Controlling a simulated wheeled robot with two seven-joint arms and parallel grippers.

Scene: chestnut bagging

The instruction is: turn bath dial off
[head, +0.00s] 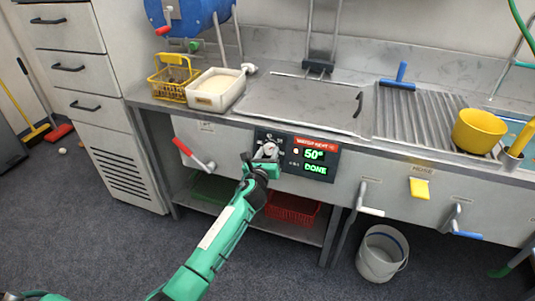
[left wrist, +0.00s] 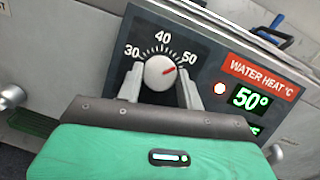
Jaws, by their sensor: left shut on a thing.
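The bath dial (left wrist: 160,72) is a round pale knob with a red pointer line on a dark panel, and its scale reads 30, 40 and 50. The pointer is turned towards 50. My left gripper (left wrist: 158,86) has one finger on each side of the knob and is shut on it. In the head view, my left gripper (head: 267,153) reaches the panel from below and covers much of the dial. The display (head: 315,161) beside it shows 50° and DONE in green under a red WATER HEAT label. My right gripper is not in view.
A red-handled lever (head: 195,155) is left of the panel, and a white-handled lever (head: 366,200) is to the right. A yellow basket (head: 172,88) and a white tub (head: 215,102) stand on the counter above. A red crate (head: 292,210) sits on the lower shelf.

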